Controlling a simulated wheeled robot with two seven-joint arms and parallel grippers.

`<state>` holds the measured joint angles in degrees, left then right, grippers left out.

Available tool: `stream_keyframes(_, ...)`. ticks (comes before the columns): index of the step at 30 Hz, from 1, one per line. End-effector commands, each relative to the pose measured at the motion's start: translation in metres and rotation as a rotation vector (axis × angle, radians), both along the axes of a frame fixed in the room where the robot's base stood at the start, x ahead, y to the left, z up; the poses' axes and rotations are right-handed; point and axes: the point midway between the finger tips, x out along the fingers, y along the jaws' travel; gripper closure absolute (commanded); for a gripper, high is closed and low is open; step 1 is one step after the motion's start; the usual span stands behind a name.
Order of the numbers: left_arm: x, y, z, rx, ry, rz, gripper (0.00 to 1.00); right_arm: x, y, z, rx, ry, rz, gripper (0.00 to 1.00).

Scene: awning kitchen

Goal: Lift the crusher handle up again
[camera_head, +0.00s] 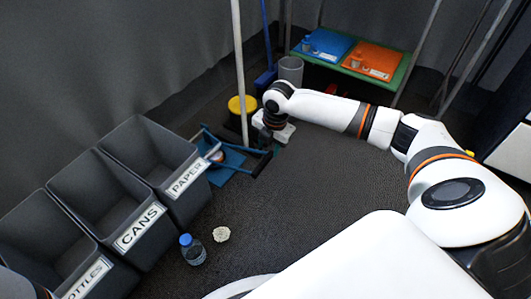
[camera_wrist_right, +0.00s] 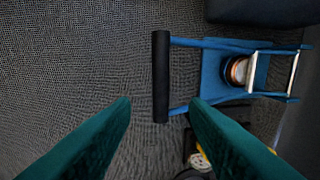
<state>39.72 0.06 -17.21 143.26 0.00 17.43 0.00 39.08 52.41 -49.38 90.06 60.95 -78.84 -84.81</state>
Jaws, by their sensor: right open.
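The blue can crusher (camera_head: 229,160) stands on the floor right of the PAPER bin. Its black handle bar (camera_head: 262,165) sticks out to the right and looks low, near the floor. In the right wrist view the handle (camera_wrist_right: 160,60) runs up and down the picture, joined by blue arms to the crusher frame (camera_wrist_right: 212,75). A round can (camera_wrist_right: 237,70) sits inside the frame. My right gripper (camera_head: 277,150) is beside the handle. Its teal fingers (camera_wrist_right: 161,104) are open, with the handle's lower end in line with the gap; contact is not visible. My left gripper is out of view.
Three dark bins, BOTTLES, CANS (camera_head: 138,228) and PAPER, stand at left. A blue-capped bottle (camera_head: 192,250) and crumpled paper (camera_head: 221,234) lie nearby. A yellow-topped bucket (camera_head: 242,105), poles and a grey cylinder (camera_head: 290,70) crowd behind the crusher. The middle floor is clear.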

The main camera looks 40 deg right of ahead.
Motion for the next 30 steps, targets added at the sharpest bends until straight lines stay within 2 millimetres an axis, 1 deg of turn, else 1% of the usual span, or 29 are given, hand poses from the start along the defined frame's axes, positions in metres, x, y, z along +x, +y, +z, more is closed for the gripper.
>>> stream_keyframes(1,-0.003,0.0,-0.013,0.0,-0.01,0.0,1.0,0.001,0.001,-0.019,0.001,0.0,0.0,0.59)
stream_keyframes(3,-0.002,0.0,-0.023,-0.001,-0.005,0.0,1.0,0.003,0.002,-0.032,0.001,0.0,0.0,0.59)
stream_keyframes(6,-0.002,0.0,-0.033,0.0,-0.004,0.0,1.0,0.005,0.003,-0.047,0.001,-0.001,0.0,0.59)
stream_keyframes(9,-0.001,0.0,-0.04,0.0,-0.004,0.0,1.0,0.007,0.003,-0.056,0.001,-0.002,-0.001,0.59)
stream_keyframes(14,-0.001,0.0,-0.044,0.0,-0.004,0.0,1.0,0.009,0.003,-0.063,0.0,-0.002,-0.001,0.59)
stream_keyframes(22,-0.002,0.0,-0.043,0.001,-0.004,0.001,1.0,0.009,0.003,-0.063,0.0,-0.002,-0.001,0.59)
stream_keyframes(23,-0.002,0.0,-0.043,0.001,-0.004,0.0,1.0,0.009,0.003,-0.063,0.0,-0.002,-0.001,0.62)
stream_keyframes(27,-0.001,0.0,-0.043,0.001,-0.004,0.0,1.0,0.009,0.003,-0.063,0.0,-0.002,-0.001,0.85)
stream_keyframes(30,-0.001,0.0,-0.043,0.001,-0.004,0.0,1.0,0.008,0.003,-0.063,0.001,-0.001,-0.001,1.0)
